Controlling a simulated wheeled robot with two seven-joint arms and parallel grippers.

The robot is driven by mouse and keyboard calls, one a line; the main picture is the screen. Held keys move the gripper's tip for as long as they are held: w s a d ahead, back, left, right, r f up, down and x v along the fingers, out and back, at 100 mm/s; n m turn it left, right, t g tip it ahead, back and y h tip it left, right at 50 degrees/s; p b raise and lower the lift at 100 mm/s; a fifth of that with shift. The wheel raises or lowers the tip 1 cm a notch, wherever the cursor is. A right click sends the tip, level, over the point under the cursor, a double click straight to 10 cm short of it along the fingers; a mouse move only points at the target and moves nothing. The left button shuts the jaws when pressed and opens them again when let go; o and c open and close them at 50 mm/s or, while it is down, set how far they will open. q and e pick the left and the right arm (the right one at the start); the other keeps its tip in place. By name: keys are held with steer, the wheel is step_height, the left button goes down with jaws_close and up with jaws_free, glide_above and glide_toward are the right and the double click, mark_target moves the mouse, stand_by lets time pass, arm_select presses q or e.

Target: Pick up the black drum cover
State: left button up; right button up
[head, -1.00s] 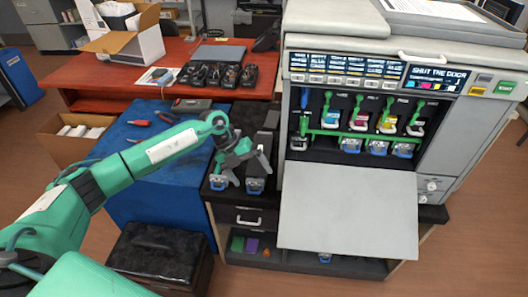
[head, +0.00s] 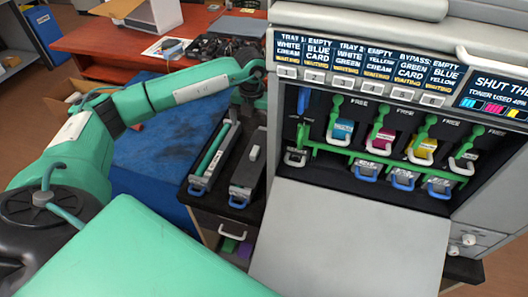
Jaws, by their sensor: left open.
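Two long dark units lie side by side on the black cabinet top (head: 222,206), left of the printer. The left unit (head: 214,160) shows a green roller along its length and a blue handle at its near end. The right unit (head: 247,178) has a dark top, which looks like the black drum cover, with a small pale tab (head: 254,153) standing on it and a blue handle at its near end. My left gripper (head: 249,98) is open at the far end of the units, beside the printer's left edge; its fingertips are partly hard to make out. My right gripper is out of view.
The printer (head: 375,25) stands close on the right, its front door (head: 345,245) folded down and its bay showing several coloured cartridges. A blue surface (head: 155,150) lies left of the cabinet. A red desk (head: 90,40) with dark items is behind.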

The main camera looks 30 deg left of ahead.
mark_target(254, 151)
arm_select(q)
step_height(254, 151, down, 8)
steer(key=shift+s+r+p, duration=0.1)
steer(key=shift+p, duration=0.35)
steer(key=f, duration=0.1)
steer(key=f+p, duration=0.1)
steer(key=f, duration=0.2)
steer(key=shift+s+d+f, duration=0.3)
steer(key=shift+f, duration=0.45)
steer(key=shift+c, duration=0.7)
steer(key=c, duration=0.9)
steer(key=shift+c, duration=0.2)
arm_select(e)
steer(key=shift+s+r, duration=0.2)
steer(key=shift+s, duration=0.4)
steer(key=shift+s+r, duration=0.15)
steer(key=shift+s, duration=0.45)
